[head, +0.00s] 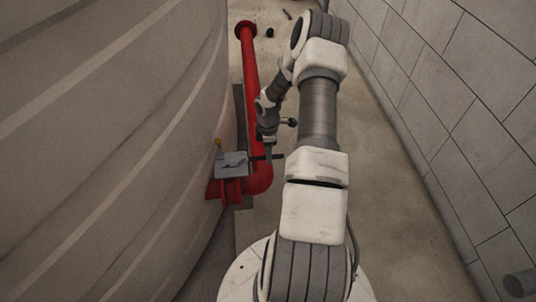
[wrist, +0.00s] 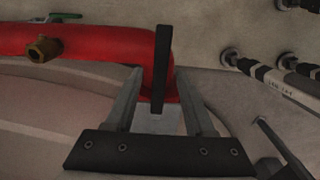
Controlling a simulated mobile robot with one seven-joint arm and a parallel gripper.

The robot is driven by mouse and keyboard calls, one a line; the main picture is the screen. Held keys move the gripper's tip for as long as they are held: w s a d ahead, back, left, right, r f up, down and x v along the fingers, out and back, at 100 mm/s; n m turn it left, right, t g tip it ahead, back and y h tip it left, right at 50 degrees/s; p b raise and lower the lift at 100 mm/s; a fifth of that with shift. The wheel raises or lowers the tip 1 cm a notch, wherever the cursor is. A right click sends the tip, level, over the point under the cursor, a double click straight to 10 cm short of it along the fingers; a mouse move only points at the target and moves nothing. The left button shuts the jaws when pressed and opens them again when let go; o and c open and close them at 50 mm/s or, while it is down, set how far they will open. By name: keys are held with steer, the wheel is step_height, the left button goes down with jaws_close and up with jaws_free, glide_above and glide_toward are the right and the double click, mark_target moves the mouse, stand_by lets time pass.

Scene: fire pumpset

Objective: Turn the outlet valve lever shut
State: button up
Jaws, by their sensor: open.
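The outlet valve lever is a dark flat bar; in the wrist view the lever (wrist: 162,62) stands upright in the picture, between my two fingers and in front of the red pipe's end. In the head view a dark bar (head: 268,157), seemingly the same lever, sticks out to the right beside the red pipe's elbow. My gripper (wrist: 158,78) is open, with one finger on each side of the lever and a visible gap on both sides. In the head view my gripper (head: 267,141) is small and partly hidden, just above the bar.
The red pipe (head: 251,85) runs along the large tank (head: 110,140) on the left. A grey box (head: 231,164) sits by the elbow. A brass fitting (wrist: 43,48) is on the pipe. Pale rods (wrist: 285,87) are at the right. Floor is clear towards the block wall (head: 465,110).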

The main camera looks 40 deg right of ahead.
steer(key=shift+f, duration=0.1)
jaws_close()
stand_by(1.4)
